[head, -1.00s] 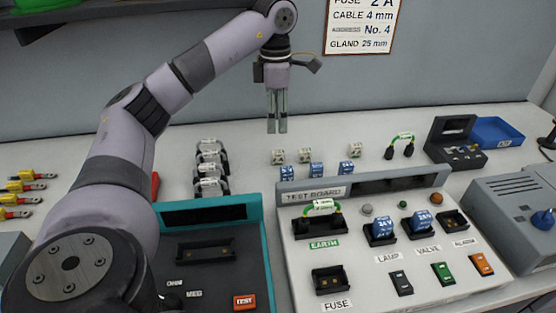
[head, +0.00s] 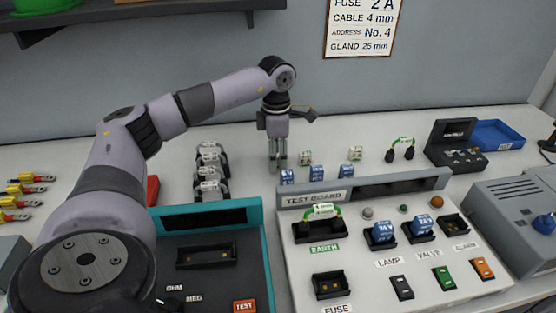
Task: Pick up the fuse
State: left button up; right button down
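The wall sign (head: 360,25) reads FUSE 2 A. Small pale blocks, likely the fuses, stand in a row behind the test board: a middle one (head: 305,157) and a right one (head: 355,153). My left gripper (head: 278,167) points straight down at the left end of this row, with its fingertips at block height. The left block is mostly hidden by the fingers, and I cannot tell whether they grip it. The test board's FUSE socket (head: 328,286) is empty.
Blue blocks (head: 318,173) stand just in front of the pale ones, close to the test board (head: 290,262). Dark clips (head: 210,170) stand to the left, and a teal-edged tester (head: 262,250) is in front. A green jumper (head: 402,143) and blue tray (head: 497,134) lie right.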

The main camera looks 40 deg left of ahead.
pick_arm(q)
jog(key=shift+c, duration=0.5)
grip_shut()
